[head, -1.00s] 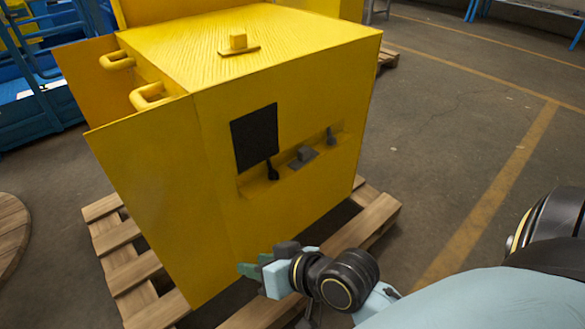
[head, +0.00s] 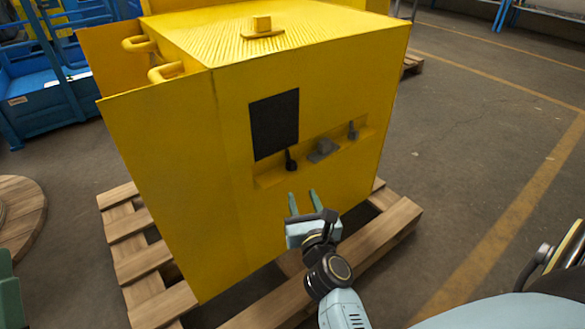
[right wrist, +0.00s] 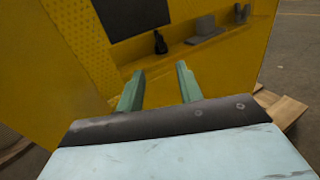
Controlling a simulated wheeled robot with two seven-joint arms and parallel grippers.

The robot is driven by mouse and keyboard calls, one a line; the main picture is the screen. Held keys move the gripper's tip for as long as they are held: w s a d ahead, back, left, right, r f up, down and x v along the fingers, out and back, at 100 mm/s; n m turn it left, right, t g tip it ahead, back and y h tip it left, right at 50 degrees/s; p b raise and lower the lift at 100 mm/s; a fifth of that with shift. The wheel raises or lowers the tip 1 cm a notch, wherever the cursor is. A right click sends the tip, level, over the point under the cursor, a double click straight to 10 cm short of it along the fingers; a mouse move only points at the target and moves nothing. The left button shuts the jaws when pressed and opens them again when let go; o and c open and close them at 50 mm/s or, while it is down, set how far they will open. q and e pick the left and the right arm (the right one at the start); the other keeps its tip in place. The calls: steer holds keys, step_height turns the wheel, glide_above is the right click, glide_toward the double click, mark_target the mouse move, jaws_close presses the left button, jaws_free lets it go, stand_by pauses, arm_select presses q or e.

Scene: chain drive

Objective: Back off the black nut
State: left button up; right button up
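A small black upright piece (head: 291,161), which looks like the black nut, stands at the left end of a recessed ledge in the front of the yellow cabinet (head: 230,230). It also shows in the right wrist view (right wrist: 160,43); its thread is too small to make out. A grey block (head: 323,150) sits mid-ledge, and a dark grey upright piece (head: 353,130) stands at the right end. My right gripper (head: 302,195) is open and empty, below and in front of the ledge. In the right wrist view its fingers (right wrist: 160,70) point toward the ledge, apart from the black piece.
A black panel (head: 274,124) sits just above the black piece. The cabinet's open door (head: 160,170) stands at left. A wooden pallet (head: 385,235) lies under the cabinet. A green shape (head: 8,300) at the lower left edge is cut off. Floor at right is clear.

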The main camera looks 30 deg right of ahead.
mark_target(293, 169)
steer(key=x, duration=1.1)
arm_select(q)
steer(key=shift+s+a+r+t+b, duration=0.1)
steer(key=shift+s+r+t+b, duration=0.1)
steer(key=shift+t+b, duration=0.1)
arm_select(e)
steer(key=shift+w+d, duration=0.15)
steer(key=shift+w, duration=0.4)
